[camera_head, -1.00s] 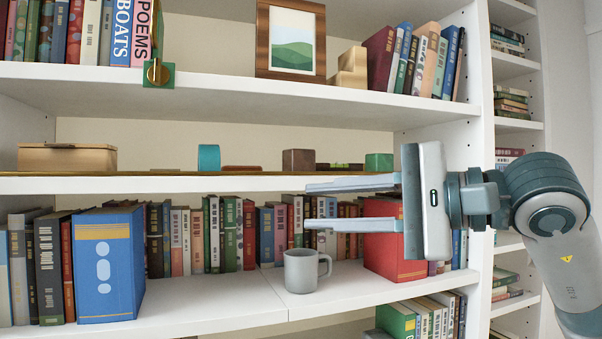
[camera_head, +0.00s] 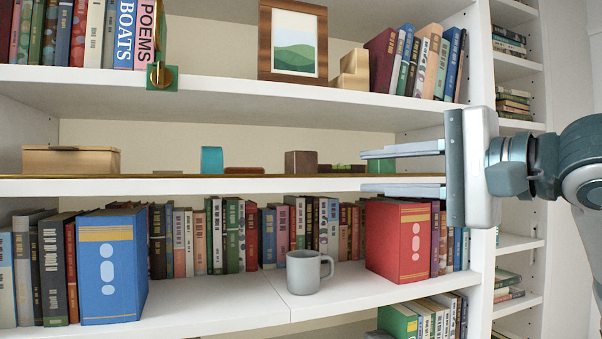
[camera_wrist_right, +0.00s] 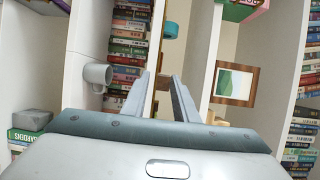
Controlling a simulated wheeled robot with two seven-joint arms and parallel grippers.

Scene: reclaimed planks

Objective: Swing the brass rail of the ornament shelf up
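The ornament shelf is the middle white shelf (camera_head: 220,186). Its thin brass rail (camera_head: 200,176) lies low along the front edge, level with the shelf board. My right gripper (camera_head: 362,171) comes in from the right with its two fingers spread, one above the other, in front of the shelf's right part. The rail's line runs at the height of the gap between the fingers; I cannot tell whether it lies between them. In the right wrist view the open fingers (camera_wrist_right: 160,76) point towards the shelf edge. My left gripper is not in view.
Ornaments stand behind the rail: a gold box (camera_head: 70,160), a teal ring (camera_head: 211,160) and a brown cube (camera_head: 300,162). A brass catch on a green plate (camera_head: 162,77) sits on the upper shelf's edge. A grey mug (camera_head: 303,272) stands below.

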